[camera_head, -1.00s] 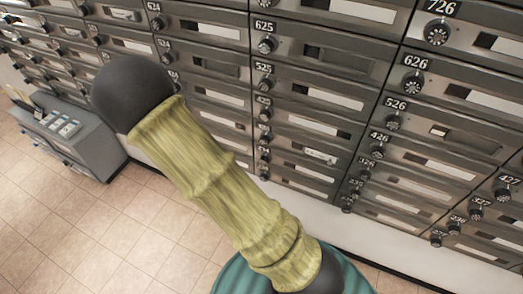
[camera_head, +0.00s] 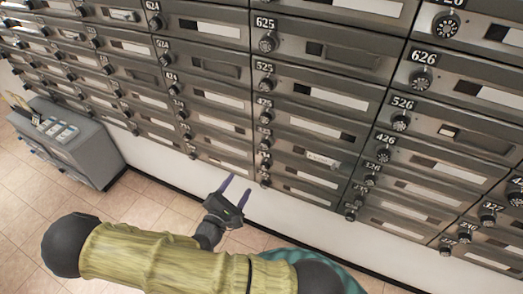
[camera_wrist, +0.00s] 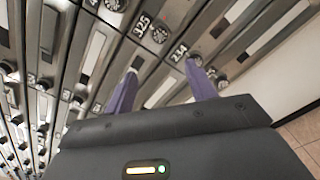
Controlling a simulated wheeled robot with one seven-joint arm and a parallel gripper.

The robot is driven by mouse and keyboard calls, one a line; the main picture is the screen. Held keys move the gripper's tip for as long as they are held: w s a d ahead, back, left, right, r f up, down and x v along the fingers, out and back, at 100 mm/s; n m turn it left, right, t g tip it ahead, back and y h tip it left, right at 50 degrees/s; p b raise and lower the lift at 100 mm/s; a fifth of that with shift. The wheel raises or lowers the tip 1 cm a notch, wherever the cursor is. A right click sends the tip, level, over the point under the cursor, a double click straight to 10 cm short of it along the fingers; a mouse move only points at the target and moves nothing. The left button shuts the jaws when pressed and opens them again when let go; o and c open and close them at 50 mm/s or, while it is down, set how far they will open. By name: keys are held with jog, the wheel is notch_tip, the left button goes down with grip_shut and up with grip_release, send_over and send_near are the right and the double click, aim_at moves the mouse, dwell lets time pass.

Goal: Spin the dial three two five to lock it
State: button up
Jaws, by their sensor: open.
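The dial of box 325 (camera_wrist: 159,35) is a small dark round knob beside its number plate in the wrist view, above the gap between my fingertips. In the head view I take the small dial (camera_head: 264,144) below box 425 to be the same one; its number is hard to read there. My gripper (camera_head: 238,184) is open and empty, its two purple fingers pointing up toward the boxes, below and left of that dial. In the wrist view my gripper (camera_wrist: 162,70) has its fingers spread apart, with nothing between the tips. The fingers look clear of the dial.
Other boxes with similar dials crowd around, such as the dial of box 525 (camera_head: 266,86) and the dial of box 526 (camera_head: 401,123). Another dial (camera_wrist: 196,60) sits by my right finger. A grey cabinet (camera_head: 75,145) stands at left. The tiled floor (camera_head: 150,205) is open.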

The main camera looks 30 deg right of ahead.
aim_at(263, 147)
jog(key=p+x, duration=0.1)
jog(key=x, duration=1.6)
jog(key=shift+w+d+p, duration=0.15)
jog(key=shift+p, duration=0.25)
jog(key=shift+c, duration=0.5)
jog(key=c, duration=0.9)
jog(key=shift+m, duration=0.4)
